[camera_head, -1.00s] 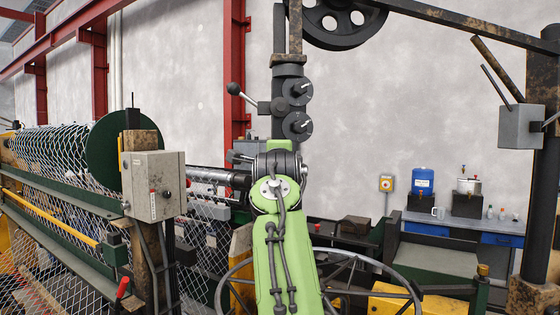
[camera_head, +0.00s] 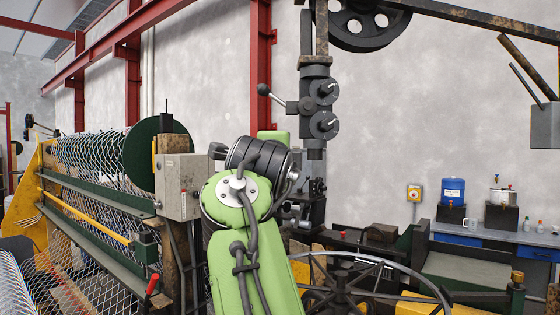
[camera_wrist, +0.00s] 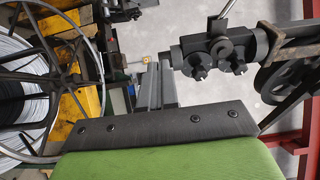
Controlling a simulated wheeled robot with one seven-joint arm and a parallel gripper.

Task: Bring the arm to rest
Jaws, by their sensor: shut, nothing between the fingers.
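My green arm (camera_head: 232,225) rises from the bottom centre of the head view, with its black-ringed joint in front of the weaving machine. My gripper's grey fingers (camera_wrist: 159,64) show in the wrist view beyond the black bolted plate on my wrist. The fingers lie close together with nothing held between them. I cannot make out the gripper in the head view.
The chainlink weaver with wire mesh (camera_head: 100,155) and a grey control box (camera_head: 178,187) stands left of my arm. A large spoked wheel (camera_head: 345,285) is close on the right. A dark valve column (camera_head: 316,100) hangs above. A blue bench (camera_head: 470,237) stands back right.

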